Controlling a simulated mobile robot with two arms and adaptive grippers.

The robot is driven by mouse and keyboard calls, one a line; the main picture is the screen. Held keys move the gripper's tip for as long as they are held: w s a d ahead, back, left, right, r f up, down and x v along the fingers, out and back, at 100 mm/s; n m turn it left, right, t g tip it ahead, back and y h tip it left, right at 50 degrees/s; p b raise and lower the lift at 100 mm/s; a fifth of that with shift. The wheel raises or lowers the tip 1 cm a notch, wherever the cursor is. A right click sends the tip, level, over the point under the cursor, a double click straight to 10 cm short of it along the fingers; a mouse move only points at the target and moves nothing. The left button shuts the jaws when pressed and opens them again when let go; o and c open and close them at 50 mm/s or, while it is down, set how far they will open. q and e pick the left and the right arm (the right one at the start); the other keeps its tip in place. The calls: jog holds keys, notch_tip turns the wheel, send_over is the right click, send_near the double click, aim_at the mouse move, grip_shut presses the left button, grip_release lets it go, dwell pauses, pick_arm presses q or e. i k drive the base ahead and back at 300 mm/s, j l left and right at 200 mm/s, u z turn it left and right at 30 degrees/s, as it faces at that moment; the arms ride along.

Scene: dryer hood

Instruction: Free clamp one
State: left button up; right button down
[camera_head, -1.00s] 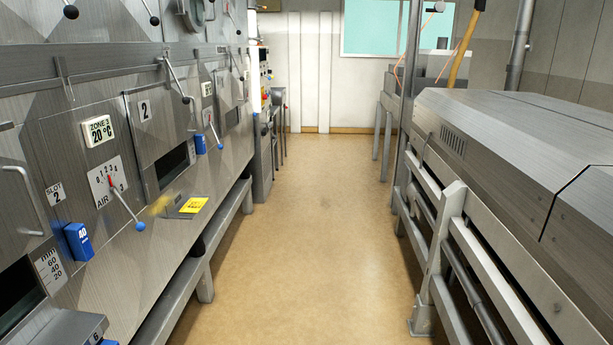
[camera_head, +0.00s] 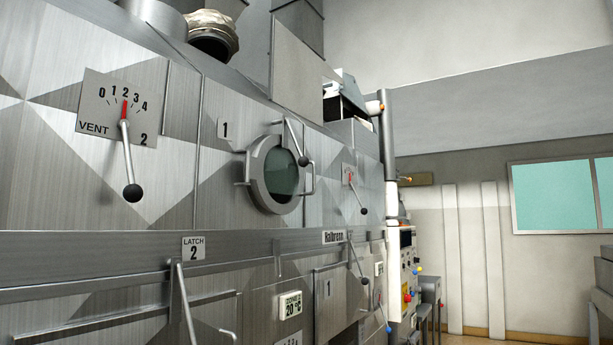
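No part is clearly marked as a clamp, so I cannot tell which one is clamp one. A plate marked 1 (camera_head: 228,129) sits on the upper hood panel, left of a round porthole (camera_head: 276,175) with a metal rim and side handles. A lever with a black ball (camera_head: 295,142) slants down at the porthole's upper right. Another panel marked 1 (camera_head: 327,289) is lower down, with a black-ball lever (camera_head: 357,263) at its upper right. A LATCH 2 plate (camera_head: 193,248) is above a long lever (camera_head: 186,305). Neither of my grippers is in view.
A VENT 2 dial (camera_head: 117,110) with a black-knobbed lever is at upper left. A ZONE 2 display (camera_head: 290,305) reads 20 °C. A control panel with coloured buttons (camera_head: 408,285) stands beyond the hood. A teal window (camera_head: 555,195) is on the back wall.

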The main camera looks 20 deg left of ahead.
aim_at(304, 161)
jog(key=i+j+u, duration=0.1)
jog(key=i+u, duration=0.3)
jog(key=i, duration=0.45)
jog(key=i+l+u, duration=0.15)
jog(key=i+u, duration=0.25)
jog(key=i, duration=0.45)
